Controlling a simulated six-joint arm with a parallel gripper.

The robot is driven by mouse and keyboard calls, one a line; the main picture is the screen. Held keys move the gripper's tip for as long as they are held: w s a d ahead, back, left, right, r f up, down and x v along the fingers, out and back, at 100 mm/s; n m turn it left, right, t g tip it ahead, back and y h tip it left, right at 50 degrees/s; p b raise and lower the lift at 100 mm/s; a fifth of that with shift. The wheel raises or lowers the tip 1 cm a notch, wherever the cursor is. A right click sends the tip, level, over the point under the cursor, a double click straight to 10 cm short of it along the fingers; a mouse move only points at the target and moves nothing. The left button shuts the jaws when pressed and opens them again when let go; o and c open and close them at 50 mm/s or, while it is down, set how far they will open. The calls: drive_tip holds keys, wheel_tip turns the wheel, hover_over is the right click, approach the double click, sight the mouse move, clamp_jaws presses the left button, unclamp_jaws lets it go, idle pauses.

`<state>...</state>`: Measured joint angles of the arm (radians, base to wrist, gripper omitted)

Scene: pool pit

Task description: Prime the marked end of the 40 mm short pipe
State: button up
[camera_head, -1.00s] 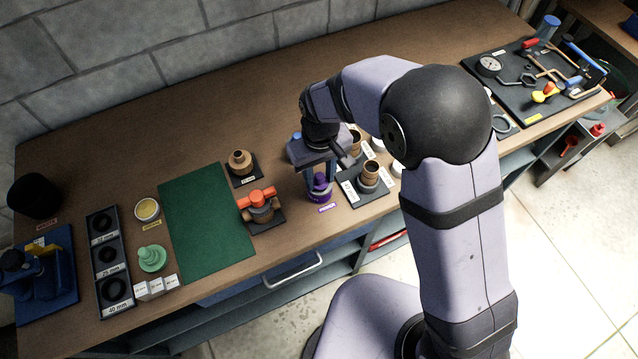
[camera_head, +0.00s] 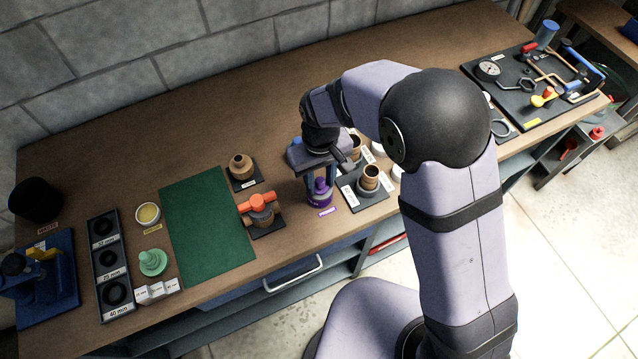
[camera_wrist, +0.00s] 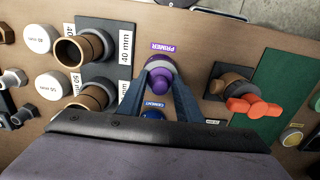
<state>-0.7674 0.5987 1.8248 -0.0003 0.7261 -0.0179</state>
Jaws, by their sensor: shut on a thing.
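The purple primer container (camera_head: 319,196) stands on the bench, with its purple "PRIMER" label in front. My gripper (camera_head: 320,184) points down over it, shut on its purple top. In the wrist view my gripper's fingers (camera_wrist: 162,82) sit either side of the purple knob (camera_wrist: 160,78). The brown 40 mm pipe (camera_head: 370,174) stands upright in a holder on a dark plate just right of the primer. It also shows beside the "40 mm" label in the wrist view (camera_wrist: 84,46). I cannot make out a mark on its end.
A blue-topped cement container (camera_wrist: 152,113) is close behind the primer. A brown valve with an orange handle (camera_head: 260,209) stands to the left, beside a clear green mat (camera_head: 208,225). Another brown pipe (camera_wrist: 88,98) stands near the 40 mm one.

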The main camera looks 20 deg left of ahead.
drive_tip(key=shift+r+p, duration=2.6)
drive_tip(key=shift+r, duration=0.9)
drive_tip(key=shift+w, duration=0.1)
drive_tip(key=shift+w, duration=0.1)
drive_tip(key=w+d+r+m+b, duration=0.1)
drive_tip(key=w+d+r+m, duration=0.1)
drive_tip(key=w+d+r, duration=0.3)
drive_tip(key=s+d+n, duration=0.2)
drive_tip(key=s+d, duration=0.1)
drive_tip(key=d, duration=0.4)
drive_tip(key=shift+d+f, duration=0.15)
drive_tip(key=shift+d, duration=0.05)
drive_tip(key=shift+f, duration=0.1)
drive_tip(key=shift+f+b, duration=2.2)
drive_tip(key=shift+b, duration=0.05)
